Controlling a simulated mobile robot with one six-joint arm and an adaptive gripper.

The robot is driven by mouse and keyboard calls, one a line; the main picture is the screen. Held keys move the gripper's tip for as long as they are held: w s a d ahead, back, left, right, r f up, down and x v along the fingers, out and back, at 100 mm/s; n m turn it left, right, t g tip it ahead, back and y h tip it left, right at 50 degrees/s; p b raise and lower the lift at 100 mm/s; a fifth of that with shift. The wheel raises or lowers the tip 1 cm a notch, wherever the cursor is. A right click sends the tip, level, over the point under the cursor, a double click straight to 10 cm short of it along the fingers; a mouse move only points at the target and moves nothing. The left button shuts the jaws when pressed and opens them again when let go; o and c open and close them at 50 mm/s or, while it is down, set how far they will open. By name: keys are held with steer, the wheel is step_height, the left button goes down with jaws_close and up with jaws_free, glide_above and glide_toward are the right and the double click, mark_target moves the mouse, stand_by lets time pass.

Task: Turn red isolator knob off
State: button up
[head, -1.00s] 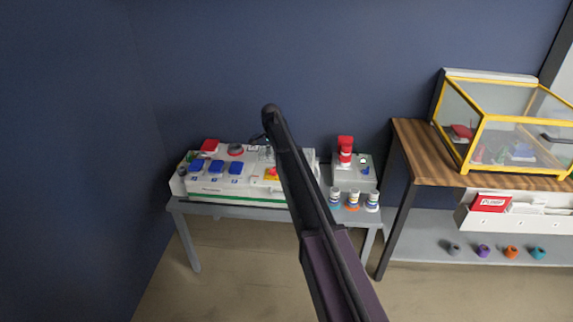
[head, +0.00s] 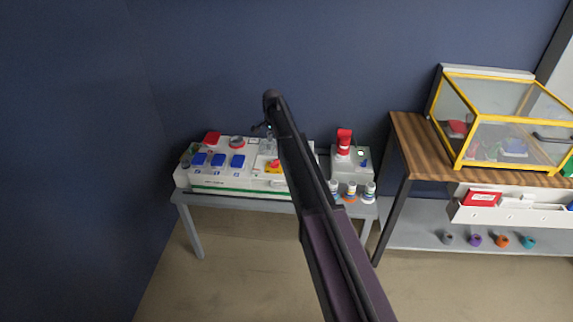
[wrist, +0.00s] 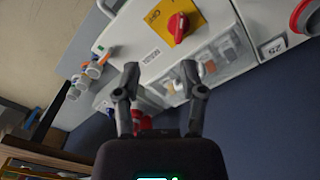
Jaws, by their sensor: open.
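The red isolator knob (wrist: 178,27) sits on a yellow plate (wrist: 163,15) on the white socket box (wrist: 125,35) in the wrist view. In the head view the yellow and red patch of the knob (head: 273,165) shows on the white box (head: 235,187), just left of my arm. My gripper (wrist: 160,72) is open and empty in the wrist view, with its two fingers apart. The knob lies beyond the fingertips, toward the top of the picture, and is not touched. In the head view my gripper is mostly hidden behind my arm.
Blue socket covers (head: 218,160) and a round red-rimmed socket (head: 237,142) stand on the box. A grey box with a red plug (head: 344,142) and several bottles (head: 351,190) are to the right. A wooden table (head: 410,150) holds a yellow-framed case (head: 500,118).

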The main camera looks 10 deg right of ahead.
steer(key=s+r+n+p, duration=0.2)
steer(key=s+n, duration=0.1)
steer(key=s, duration=0.8)
steer(key=s+r+n+p, duration=0.2)
steer(key=s+n, duration=0.1)
steer(key=s, duration=0.7)
steer(key=shift+s+r, duration=0.2)
steer(key=shift+s, duration=0.2)
steer(key=shift+w+d, duration=0.1)
steer(key=shift+w, duration=0.05)
